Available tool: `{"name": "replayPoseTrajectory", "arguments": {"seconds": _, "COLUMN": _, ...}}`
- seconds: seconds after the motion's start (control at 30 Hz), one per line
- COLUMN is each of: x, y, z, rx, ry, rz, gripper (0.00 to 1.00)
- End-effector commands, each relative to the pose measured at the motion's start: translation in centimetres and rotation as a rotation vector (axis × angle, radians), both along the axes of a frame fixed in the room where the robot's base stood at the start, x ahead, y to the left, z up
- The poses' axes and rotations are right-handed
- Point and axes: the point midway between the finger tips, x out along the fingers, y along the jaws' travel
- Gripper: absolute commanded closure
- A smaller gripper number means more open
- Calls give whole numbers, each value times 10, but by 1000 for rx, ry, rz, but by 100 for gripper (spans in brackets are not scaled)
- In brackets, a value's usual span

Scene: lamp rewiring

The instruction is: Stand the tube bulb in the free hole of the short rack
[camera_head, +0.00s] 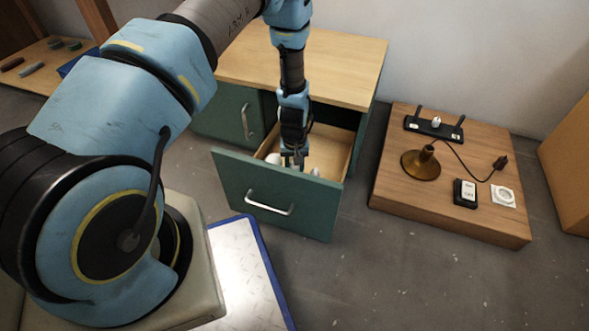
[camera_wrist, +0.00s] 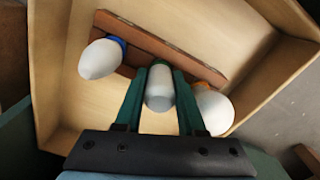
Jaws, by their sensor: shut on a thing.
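In the wrist view, a white tube-shaped bulb (camera_wrist: 160,90) sits between the two green fingers of my gripper (camera_wrist: 160,72), which is shut on it. The bulb is at the middle of a brown rack (camera_wrist: 138,38) in the open drawer; whether its base is still in a hole is hidden. In the head view my gripper (camera_head: 291,160) reaches down into the drawer.
A white bulb with a blue base (camera_wrist: 98,60) and a round one with an orange base (camera_wrist: 214,110) flank my fingers. The drawer walls (camera_wrist: 285,75) are close around.

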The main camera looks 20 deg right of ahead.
Motion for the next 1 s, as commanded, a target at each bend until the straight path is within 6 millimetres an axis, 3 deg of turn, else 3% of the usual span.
{"name": "replayPoseTrajectory", "arguments": {"seconds": 0.67, "x": -3, "y": 3, "z": -8, "rx": 5, "ry": 6, "rz": -1, "gripper": 100}}
{"name": "replayPoseTrajectory", "arguments": {"seconds": 0.7, "x": -3, "y": 3, "z": -8, "rx": 5, "ry": 6, "rz": 0, "gripper": 61}}
{"name": "replayPoseTrajectory", "arguments": {"seconds": 1.0, "x": -2, "y": 2, "z": -6, "rx": 3, "ry": 3, "rz": 0, "gripper": 27}}
